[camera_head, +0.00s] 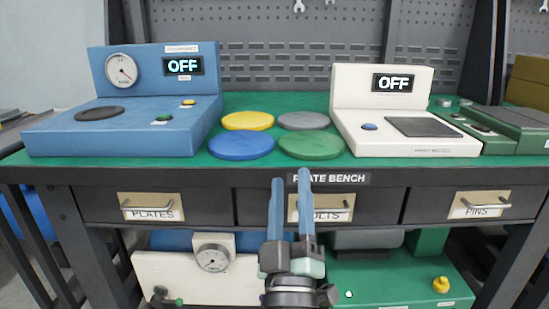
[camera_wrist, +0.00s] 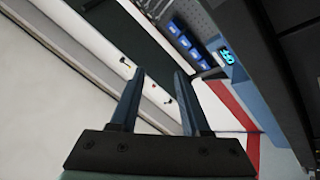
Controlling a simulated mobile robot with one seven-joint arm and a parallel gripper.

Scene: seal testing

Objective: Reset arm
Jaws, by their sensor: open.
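My gripper (camera_head: 291,182) has two long blue fingers and points up at the bench front, at the lower middle of the head view. It appears in front of the middle drawer, below the bench top. Its fingers stand apart with nothing between them. In the wrist view my gripper (camera_wrist: 159,82) is also empty, facing a pale wall and floor area that is tilted in the picture.
The green bench top (camera_head: 300,102) holds a blue machine (camera_head: 70,130), a white machine (camera_head: 405,146), and yellow (camera_head: 248,120), grey (camera_head: 304,120), blue (camera_head: 241,145) and green (camera_head: 311,145) discs. Both displays read OFF. Drawers, including PLATES (camera_head: 150,206) and PINS (camera_head: 478,204), are shut.

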